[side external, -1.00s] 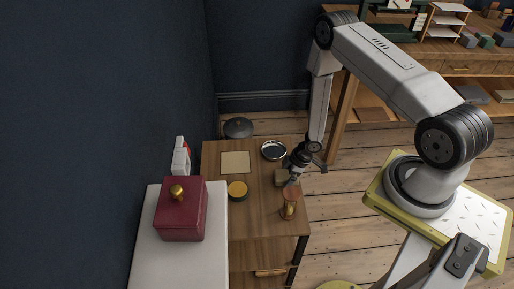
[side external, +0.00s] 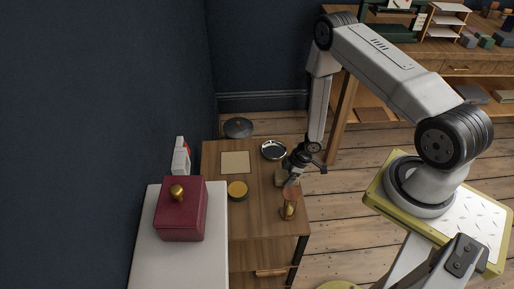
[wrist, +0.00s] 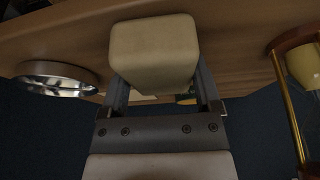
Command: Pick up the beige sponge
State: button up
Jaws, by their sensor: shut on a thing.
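The beige sponge (wrist: 153,50) is a rounded block between the two fingers of my gripper (wrist: 160,88) in the wrist view. My gripper is shut on it. In the side view my gripper (side external: 290,178) is low over the right part of the small wooden table (side external: 220,193). The sponge shows there as a small dull beige patch (side external: 279,179), partly hidden by the gripper. I cannot tell clearly whether the sponge touches the tabletop.
An hourglass (side external: 289,206) stands close in front of my gripper and shows at the right of the wrist view (wrist: 292,95). A round metal dish (side external: 273,150) lies behind. A red box (side external: 182,215) stands on a white surface.

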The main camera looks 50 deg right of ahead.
notch_tip(320, 180, up, 28)
dwell(1.5)
dwell(0.5)
jog(key=o, duration=0.5)
jog(key=shift+c, duration=0.2)
jog(key=c, duration=0.3)
